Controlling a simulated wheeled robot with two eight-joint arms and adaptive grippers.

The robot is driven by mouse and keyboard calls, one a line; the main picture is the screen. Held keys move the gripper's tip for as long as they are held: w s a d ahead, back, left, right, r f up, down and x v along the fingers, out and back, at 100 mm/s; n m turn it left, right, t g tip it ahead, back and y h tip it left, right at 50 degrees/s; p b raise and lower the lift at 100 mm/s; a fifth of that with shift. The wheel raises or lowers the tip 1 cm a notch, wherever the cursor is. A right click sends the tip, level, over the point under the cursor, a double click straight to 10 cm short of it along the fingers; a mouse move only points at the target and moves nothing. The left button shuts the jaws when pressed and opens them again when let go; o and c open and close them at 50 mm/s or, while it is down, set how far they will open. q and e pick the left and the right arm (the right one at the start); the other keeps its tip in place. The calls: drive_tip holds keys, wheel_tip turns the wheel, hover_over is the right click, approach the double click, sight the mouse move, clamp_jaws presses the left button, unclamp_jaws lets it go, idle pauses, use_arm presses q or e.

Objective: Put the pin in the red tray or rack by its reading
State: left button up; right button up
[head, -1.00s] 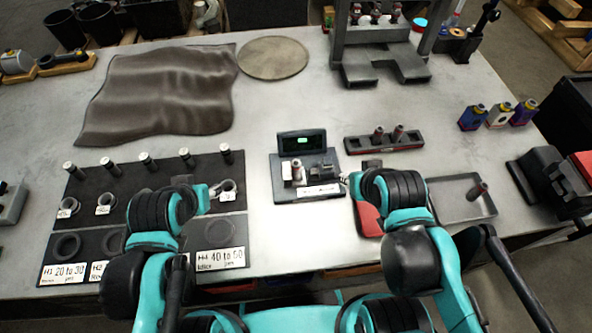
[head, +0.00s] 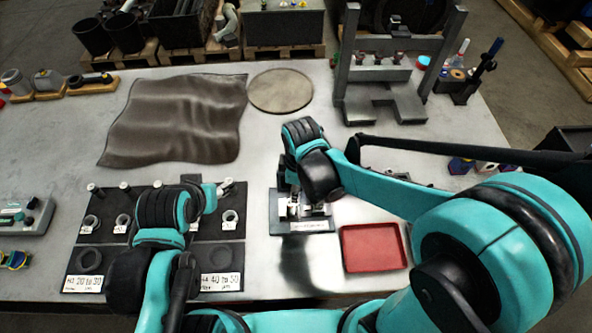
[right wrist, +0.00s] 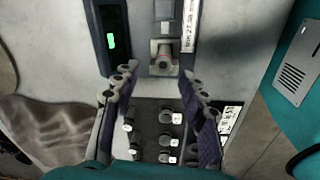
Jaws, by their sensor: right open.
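The gauge (head: 292,226) stands mid-table, partly hidden by my right arm. Its green-lit display (right wrist: 112,40) shows in the right wrist view, but the reading is illegible. A pin (right wrist: 162,58) sits on the gauge, between and just beyond the fingertips of my right gripper (right wrist: 159,74), which is open and apart from it. The red tray (head: 375,247) lies empty right of the gauge. The labelled rack (head: 152,230) is on the left, with several upright pins (head: 125,187) and rings. My left gripper (head: 214,194) is over the rack; its jaws are unclear.
A brown cloth (head: 172,120) and a round disc (head: 280,91) lie behind. A grey press frame (head: 385,105) stands at the back right. Small bottles (head: 461,166) are partly behind my right arm. Bare table lies in front of the gauge.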

sight(290, 203)
drive_tip(key=shift+w+a+f+n+g+p, duration=0.1)
drive_tip(key=shift+a+f+n+g+p, duration=0.1)
drive_tip(key=shift+a+n+p, duration=0.25)
drive_tip(key=shift+w+a+f+n+g+p, duration=0.1)
drive_tip(key=shift+a+n+g, duration=0.2)
drive_tip(key=shift+n, duration=0.35)
drive_tip(key=shift+a+f, duration=0.2)
drive_tip(key=shift+s+f+b, duration=0.15)
drive_tip(key=shift+f+b, duration=0.4)
drive_tip(key=shift+f, duration=0.1)
wheel_tip(290, 203, down, 8)
drive_tip(key=b, duration=0.6)
drive_tip(key=shift+r, duration=0.15)
use_arm(q)
drive_tip(key=f, duration=0.5)
drive_tip(key=shift+w+d+f, duration=0.2)
drive_tip(key=shift+d+f, duration=0.05)
drive_tip(key=shift+d, duration=0.05)
use_arm(e)
clamp_jaws()
drive_tip(key=shift+r, duration=0.1)
use_arm(q)
drive_tip(key=shift+r, duration=0.15)
use_arm(e)
drive_tip(key=shift+r, duration=0.1)
